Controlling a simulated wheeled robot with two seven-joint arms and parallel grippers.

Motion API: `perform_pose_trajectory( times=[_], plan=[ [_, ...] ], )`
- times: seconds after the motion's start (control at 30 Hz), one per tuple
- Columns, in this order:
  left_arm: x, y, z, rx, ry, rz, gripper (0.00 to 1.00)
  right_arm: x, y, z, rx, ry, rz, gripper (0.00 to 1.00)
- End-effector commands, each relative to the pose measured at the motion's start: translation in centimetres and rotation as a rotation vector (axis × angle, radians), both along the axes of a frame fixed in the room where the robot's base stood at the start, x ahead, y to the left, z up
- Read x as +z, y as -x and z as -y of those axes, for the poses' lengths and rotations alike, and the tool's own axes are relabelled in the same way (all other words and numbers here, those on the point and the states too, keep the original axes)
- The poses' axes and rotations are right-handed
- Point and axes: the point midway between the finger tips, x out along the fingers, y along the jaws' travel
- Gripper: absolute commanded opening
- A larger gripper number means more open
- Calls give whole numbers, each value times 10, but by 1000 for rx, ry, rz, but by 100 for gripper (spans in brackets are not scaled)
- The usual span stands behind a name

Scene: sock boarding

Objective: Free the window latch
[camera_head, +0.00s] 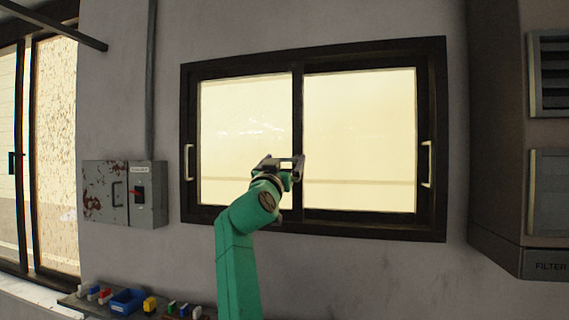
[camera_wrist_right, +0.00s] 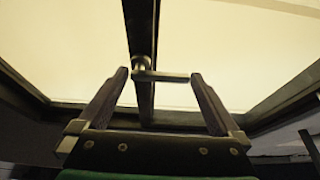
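The sliding window (camera_head: 360,140) has a dark frame and two pale panes. Its latch (camera_wrist_right: 160,76) shows in the right wrist view as a small metal lever on the dark middle stile (camera_wrist_right: 143,35), with a round pivot at its left end and the lever lying roughly level to the right. My right gripper (camera_head: 282,164) is raised at the middle stile; in the head view it largely hides the latch. In the right wrist view its two fingers are apart, one on each side of the lever. Contact cannot be told. My left gripper is not in view.
Pale pull handles sit on the window's left (camera_head: 189,162) and right (camera_head: 427,164) sides. A rusty grey switch box (camera_head: 118,195) hangs left of the window. A shelf below holds a blue bin (camera_head: 127,301) and small coloured items. A dark filter cabinet (camera_head: 510,180) stands right.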

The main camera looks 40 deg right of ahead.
Motion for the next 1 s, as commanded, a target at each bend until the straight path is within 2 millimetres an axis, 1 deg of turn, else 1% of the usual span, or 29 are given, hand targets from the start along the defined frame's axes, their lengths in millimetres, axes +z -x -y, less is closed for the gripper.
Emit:
perform_pose_trajectory(
  times=[0.17, 0.27, 0.37, 0.5, 0.6, 0.7, 0.83, 1.0],
  plan=[
    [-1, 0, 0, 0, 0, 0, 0, -1, 0, 0, 0, 1, -1, 100],
    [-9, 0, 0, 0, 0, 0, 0, -6, 4, -6, 0, 1, 1, 100],
    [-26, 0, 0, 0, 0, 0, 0, -18, 13, -20, 2, 0, 2, 100],
    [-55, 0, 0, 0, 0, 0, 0, -37, 35, -52, 4, 1, 3, 100],
    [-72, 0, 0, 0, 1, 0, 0, -48, 51, -75, 4, 1, 3, 100],
    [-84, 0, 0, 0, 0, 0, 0, -55, 64, -94, 3, -1, 1, 100],
    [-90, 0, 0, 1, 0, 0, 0, -58, 74, -108, 1, 0, 0, 100],
    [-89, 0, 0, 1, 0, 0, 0, -56, 76, -112, -1, 1, -2, 100]
  ],
)
